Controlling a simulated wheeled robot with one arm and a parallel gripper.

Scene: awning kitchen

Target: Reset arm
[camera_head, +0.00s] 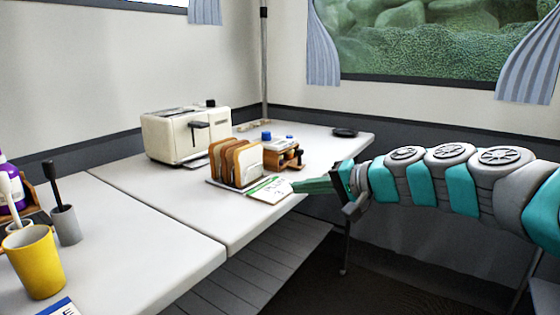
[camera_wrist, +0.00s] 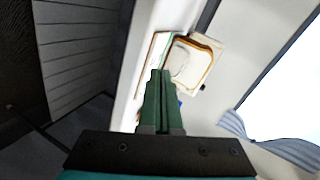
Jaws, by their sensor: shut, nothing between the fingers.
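My gripper (camera_head: 300,186) reaches in from the right on its grey and teal arm. Its green fingers are shut and empty, at the front edge of the white table (camera_head: 160,207). In the wrist view the closed fingers (camera_wrist: 160,75) point toward a slice of bread (camera_wrist: 192,62). In the head view the fingertips are close to a paper card (camera_head: 268,190) with green print. I cannot tell whether they touch it.
Bread slices stand in a rack (camera_head: 236,163), with a white toaster (camera_head: 185,134) behind. A small wooden holder (camera_head: 284,154) and a dark dish (camera_head: 345,132) are to the right. A yellow cup (camera_head: 36,262) and a grey cup (camera_head: 66,226) stand at the left. The table's left-middle is clear.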

